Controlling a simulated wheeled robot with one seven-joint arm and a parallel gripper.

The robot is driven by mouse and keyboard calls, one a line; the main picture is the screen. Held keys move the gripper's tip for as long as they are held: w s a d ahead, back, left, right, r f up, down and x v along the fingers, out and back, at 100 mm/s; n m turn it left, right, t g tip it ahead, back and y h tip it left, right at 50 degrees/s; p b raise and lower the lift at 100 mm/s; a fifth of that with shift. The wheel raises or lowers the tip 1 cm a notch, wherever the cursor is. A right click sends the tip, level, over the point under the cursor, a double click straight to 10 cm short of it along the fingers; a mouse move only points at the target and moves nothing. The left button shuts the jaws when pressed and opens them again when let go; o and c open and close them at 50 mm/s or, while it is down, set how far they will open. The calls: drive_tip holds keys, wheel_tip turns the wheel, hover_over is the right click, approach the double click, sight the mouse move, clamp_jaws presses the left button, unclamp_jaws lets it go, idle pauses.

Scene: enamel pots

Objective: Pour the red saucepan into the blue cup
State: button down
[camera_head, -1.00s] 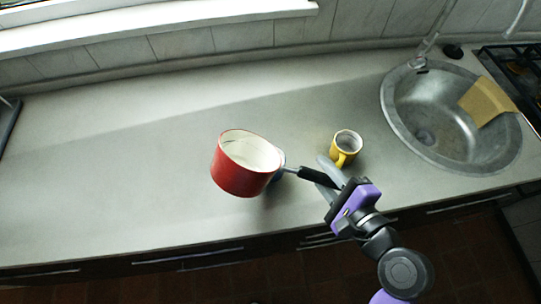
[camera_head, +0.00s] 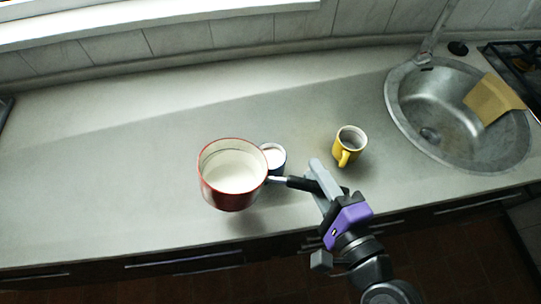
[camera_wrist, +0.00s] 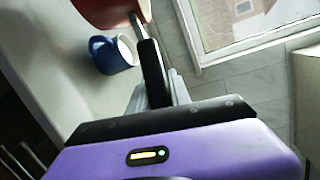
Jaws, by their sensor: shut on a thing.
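The red saucepan (camera_head: 229,196) has a white inside and a black handle (camera_head: 303,184). My gripper (camera_head: 320,178) is shut on this handle and holds the pan above the counter, roughly upright. In the wrist view the handle (camera_wrist: 153,72) runs up between the fingers to the red pan (camera_wrist: 104,10), which is cut off by the frame. The blue cup (camera_head: 280,166) stands just right of the pan, partly hidden by it. The wrist view also shows the blue cup (camera_wrist: 110,56) with its handle. I cannot tell what the pan contains.
A yellow mug (camera_head: 347,156) stands on the counter right of the blue cup. A round metal sink (camera_head: 470,165) with a yellow cloth (camera_head: 492,104) is at the right. The counter (camera_head: 100,185) left of the pan is clear.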

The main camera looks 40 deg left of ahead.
drive_tip(key=shift+s+a+r+n+t+y+b, duration=0.15)
drive_tip(key=shift+s+n+t+y+b, duration=0.25)
drive_tip(key=shift+s+n+b, duration=0.9)
drive_tip(key=shift+s+r+b, duration=0.1)
drive_tip(key=shift+r+b, duration=0.2)
drive_tip(key=shift+b, duration=0.55)
wheel_tip(320, 180, up, 5)
drive_tip(key=p, duration=0.5)
drive_tip(key=shift+r, duration=0.2)
drive_tip(key=shift+f, duration=0.1)
drive_tip(key=shift+s, duration=0.1)
